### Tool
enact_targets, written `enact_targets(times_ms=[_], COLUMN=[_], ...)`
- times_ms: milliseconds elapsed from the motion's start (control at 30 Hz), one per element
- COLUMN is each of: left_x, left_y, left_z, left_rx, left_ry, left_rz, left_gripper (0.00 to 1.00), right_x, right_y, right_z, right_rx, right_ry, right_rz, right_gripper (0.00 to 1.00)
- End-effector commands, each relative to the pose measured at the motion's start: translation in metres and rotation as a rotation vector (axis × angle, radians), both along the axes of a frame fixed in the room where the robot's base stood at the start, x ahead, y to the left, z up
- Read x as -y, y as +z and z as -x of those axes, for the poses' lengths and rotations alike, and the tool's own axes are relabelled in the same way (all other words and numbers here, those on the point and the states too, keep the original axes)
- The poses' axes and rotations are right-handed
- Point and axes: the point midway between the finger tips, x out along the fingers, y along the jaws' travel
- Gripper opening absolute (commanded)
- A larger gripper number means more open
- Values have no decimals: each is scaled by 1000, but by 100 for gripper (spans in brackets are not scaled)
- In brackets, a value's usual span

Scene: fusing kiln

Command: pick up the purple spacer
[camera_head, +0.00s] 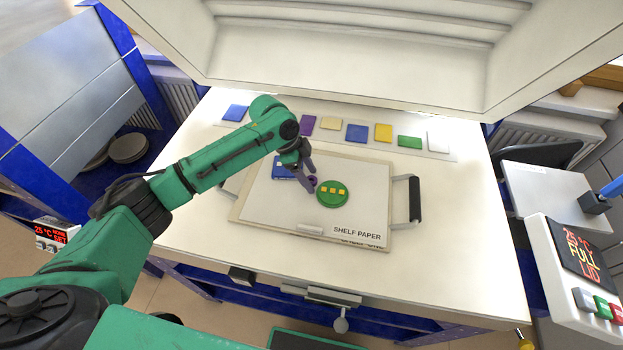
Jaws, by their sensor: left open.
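My left gripper (307,173) reaches in from the left and points down over the white shelf paper board (262,212). Its jaws are open. A small purple round piece, apparently the purple spacer (312,181), shows right at the fingertips, partly covered by them; I cannot tell whether they touch it. A green disc (332,199) with several small yellow squares lies just right of it. A blue tile (282,172) with small pale pieces lies on the board left of the fingers, partly hidden by the gripper. My right gripper is not in view.
A row of coloured tiles, including purple (307,125), blue (357,134) and green (409,142), lies behind the board. A dark handle (414,199) stands at the board's right side. The raised white kiln lid (350,60) overhangs the back. The white surface right of the board is clear.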

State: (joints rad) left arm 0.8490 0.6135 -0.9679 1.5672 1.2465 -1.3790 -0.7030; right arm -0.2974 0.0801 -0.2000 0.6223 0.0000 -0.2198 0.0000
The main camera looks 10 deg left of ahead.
Motion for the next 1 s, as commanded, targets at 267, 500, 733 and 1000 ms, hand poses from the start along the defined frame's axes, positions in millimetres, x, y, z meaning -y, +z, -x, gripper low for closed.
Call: enact_targets(times_ms=[267,500,733,1000], left_x=[0,-1,0,0], left_y=[0,1,21,108], left_z=[0,0,-1,-2], left_rx=[0,1,4,9], left_ry=[1,1,2,0], left_rz=[0,0,1,2], left_gripper=[0,0,0,0], right_x=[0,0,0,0], right_y=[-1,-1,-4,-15], right_z=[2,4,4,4], right_rx=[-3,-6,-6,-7], right_ry=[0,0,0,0], right_rz=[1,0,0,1], right_gripper=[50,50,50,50])
